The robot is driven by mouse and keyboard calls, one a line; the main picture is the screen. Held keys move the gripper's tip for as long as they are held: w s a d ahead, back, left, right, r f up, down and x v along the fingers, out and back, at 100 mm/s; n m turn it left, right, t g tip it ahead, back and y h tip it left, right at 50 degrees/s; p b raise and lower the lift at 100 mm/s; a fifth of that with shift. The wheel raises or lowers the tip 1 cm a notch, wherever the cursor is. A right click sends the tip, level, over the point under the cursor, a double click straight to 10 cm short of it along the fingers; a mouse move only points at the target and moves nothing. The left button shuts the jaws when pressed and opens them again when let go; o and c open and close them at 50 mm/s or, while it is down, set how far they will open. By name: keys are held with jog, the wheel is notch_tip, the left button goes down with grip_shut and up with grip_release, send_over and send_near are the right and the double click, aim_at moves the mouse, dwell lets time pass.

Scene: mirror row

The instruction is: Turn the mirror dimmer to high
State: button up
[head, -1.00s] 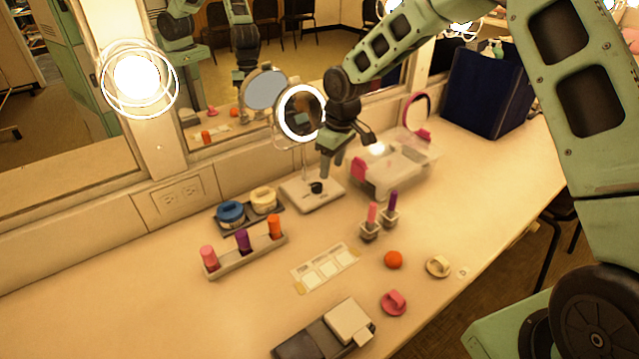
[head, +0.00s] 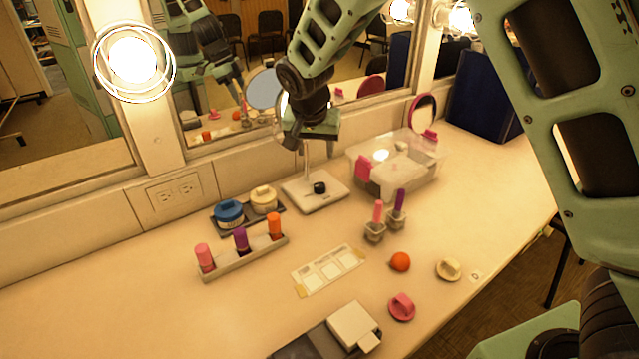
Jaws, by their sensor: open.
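The lighted mirror stands on a white base (head: 330,198) near the back wall. A small black dimmer knob (head: 319,187) sits on top of that base, uncovered. I cannot read its setting. The round ring mirror (head: 283,108) is mostly hidden behind my arm; only a sliver of its left edge shows. My gripper (head: 308,138) is above the base, in front of the mirror and stem, apart from the knob. Its jaws are open and hold nothing that I see.
A clear bin (head: 405,180) with a pink latch stands right of the base. Blue (head: 229,212) and cream (head: 263,199) jars stand left. The counter's front left is clear.

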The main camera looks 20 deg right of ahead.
aim_at(320, 185)
jog(key=p+x, duration=0.1)
jog(key=x, duration=1.4)
jog(key=c, duration=1)
